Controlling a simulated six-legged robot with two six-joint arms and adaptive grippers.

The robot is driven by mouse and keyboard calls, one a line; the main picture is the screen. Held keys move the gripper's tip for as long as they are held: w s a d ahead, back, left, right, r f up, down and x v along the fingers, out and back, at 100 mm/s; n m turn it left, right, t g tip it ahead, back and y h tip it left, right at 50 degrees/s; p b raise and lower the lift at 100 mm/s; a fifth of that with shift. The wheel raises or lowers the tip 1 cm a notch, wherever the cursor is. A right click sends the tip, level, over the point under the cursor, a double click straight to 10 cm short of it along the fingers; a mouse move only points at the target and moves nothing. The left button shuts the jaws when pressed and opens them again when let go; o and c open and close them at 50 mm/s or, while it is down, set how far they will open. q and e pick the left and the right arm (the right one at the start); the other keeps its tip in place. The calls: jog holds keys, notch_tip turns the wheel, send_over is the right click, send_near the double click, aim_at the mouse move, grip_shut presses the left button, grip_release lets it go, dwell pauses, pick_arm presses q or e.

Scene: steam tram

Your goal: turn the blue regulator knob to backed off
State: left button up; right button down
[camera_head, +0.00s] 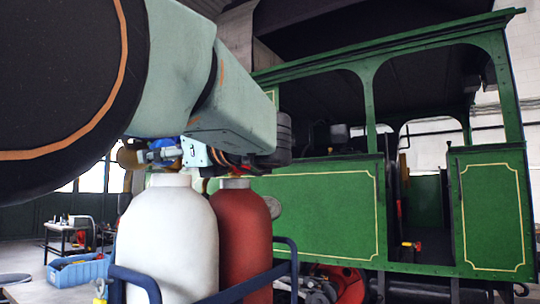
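A small blue part (171,153), which looks like the regulator knob, shows above the white gas cylinder (168,235). Most of it is hidden behind my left arm and bright metal parts. The knob's setting cannot be read. My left arm comes in from the left and fills the upper left. A silvery plate (194,152) with holes sits just right of the blue part, under the arm. It may be part of my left gripper or of the fittings. Whether the fingers are open, or touch the knob, cannot be told. My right gripper is not in view.
A red gas cylinder (243,228) stands beside the white one, with a dark blue tubular rail (262,284) in front. A green steam tram (318,215) fills the right side. A blue crate (78,272) and a small table (62,229) stand at the far left.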

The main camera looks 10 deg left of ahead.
pick_arm(q)
jog(key=shift+w+a+f, duration=0.15)
jog(key=shift+w+a, duration=0.15)
jog(key=shift+a, duration=0.3)
jog(key=shift+s+d+r, duration=0.3)
jog(key=shift+s+d, duration=0.25)
jog(key=shift+d, duration=0.2)
jog(key=shift+c, duration=0.8)
jog(key=shift+w+a+f, duration=0.3)
jog(key=shift+w+a, duration=0.15)
jog(key=shift+a, duration=0.05)
jog(key=c, duration=0.5)
jog(key=shift+s+r, duration=0.1)
jog(key=shift+s, duration=0.05)
jog(key=shift+c, duration=2.5)
jog(key=shift+n+b, duration=0.4)
jog(key=shift+b, duration=0.45)
jog(key=shift+n+b, duration=0.4)
jog(key=shift+b, duration=0.35)
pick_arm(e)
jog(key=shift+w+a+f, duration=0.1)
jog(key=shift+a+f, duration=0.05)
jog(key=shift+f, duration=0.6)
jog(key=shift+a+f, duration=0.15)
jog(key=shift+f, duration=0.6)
pick_arm(q)
jog(key=shift+r, duration=0.1)
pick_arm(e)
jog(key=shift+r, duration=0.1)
